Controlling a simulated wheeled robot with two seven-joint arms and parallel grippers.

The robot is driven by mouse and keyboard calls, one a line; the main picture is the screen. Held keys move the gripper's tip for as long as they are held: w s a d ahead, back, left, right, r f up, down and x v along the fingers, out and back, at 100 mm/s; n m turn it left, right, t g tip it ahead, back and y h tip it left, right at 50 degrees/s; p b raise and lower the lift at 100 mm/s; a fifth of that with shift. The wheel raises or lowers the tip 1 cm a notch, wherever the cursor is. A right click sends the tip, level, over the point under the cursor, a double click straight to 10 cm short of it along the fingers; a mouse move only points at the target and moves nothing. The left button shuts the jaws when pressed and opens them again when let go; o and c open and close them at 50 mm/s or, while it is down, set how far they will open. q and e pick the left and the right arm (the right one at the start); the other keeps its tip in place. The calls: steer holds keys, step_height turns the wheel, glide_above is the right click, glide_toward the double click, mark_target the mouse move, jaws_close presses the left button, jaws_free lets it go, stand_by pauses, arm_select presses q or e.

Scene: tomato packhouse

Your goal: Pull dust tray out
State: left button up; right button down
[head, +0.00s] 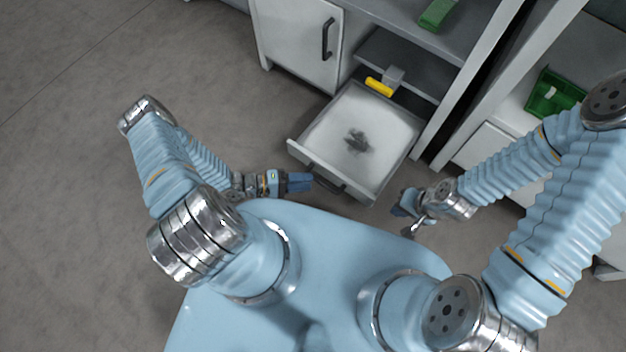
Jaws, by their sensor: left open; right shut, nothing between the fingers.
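The dust tray (378,118) is a white open drawer sticking out from the lower part of the grey cabinet, with a dark patch of dust (357,142) on its floor. A dark handle (326,180) shows on its front. My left gripper (304,182) is open close to the tray's front left, by the handle; I cannot tell whether it touches. My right gripper (404,212) is shut and empty, in front and to the right of the tray, apart from it.
A closed cabinet door (297,40) with a black handle stands left of the tray. A yellow-handled thing (379,87) is at the tray's back. A green bin (553,93) sits on the right shelf, a green item (436,14) on top. The floor at left is clear.

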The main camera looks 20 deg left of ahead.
arm_select(q)
steer(key=v, duration=1)
steer(key=shift+r, duration=0.2)
